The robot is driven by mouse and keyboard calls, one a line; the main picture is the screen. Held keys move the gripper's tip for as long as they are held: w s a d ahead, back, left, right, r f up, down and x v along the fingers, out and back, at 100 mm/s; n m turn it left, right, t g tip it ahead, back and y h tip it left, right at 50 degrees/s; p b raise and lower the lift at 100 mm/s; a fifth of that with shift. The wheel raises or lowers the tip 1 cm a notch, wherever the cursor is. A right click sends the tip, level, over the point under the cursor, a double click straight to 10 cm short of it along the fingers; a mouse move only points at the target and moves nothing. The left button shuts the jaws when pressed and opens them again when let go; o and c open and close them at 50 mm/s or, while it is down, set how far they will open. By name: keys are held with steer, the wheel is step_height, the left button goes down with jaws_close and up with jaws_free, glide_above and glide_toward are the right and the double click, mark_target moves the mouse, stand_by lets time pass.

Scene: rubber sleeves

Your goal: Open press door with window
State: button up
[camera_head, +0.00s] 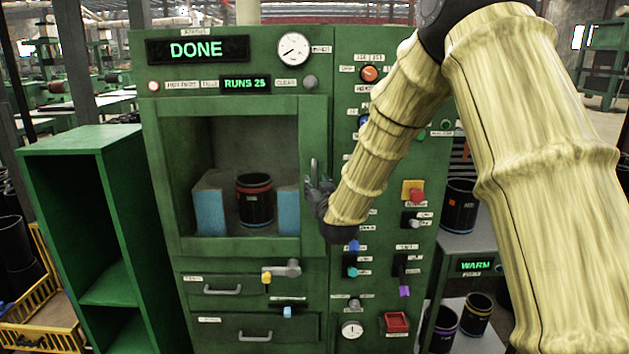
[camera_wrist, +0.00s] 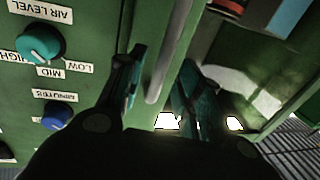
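The press door (camera_head: 312,130) is a green frame around a large window and looks shut in the head view. Through the window, a black sleeve with a red-orange band (camera_head: 255,203) stands between two light-blue blocks. The door's grey upright handle (camera_head: 315,168) is on its right side. My gripper (camera_head: 320,186) is at this handle, partly hidden by my wrist. In the wrist view, the fingers of my gripper (camera_wrist: 162,80) are apart, one on each side of the grey handle bar (camera_wrist: 170,50). I cannot tell whether either finger touches it.
The press display (camera_head: 197,49) reads DONE. Knobs, switches and a red button (camera_head: 417,196) fill the panel right of the door, close to my wrist. Drawers (camera_head: 222,289) and a lever (camera_head: 288,268) are below. An empty green shelf (camera_head: 108,200) stands to the left.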

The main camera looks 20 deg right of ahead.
mark_target(315, 183)
steer(key=shift+w+d, duration=0.15)
steer(key=shift+w, duration=1.5)
jaws_close()
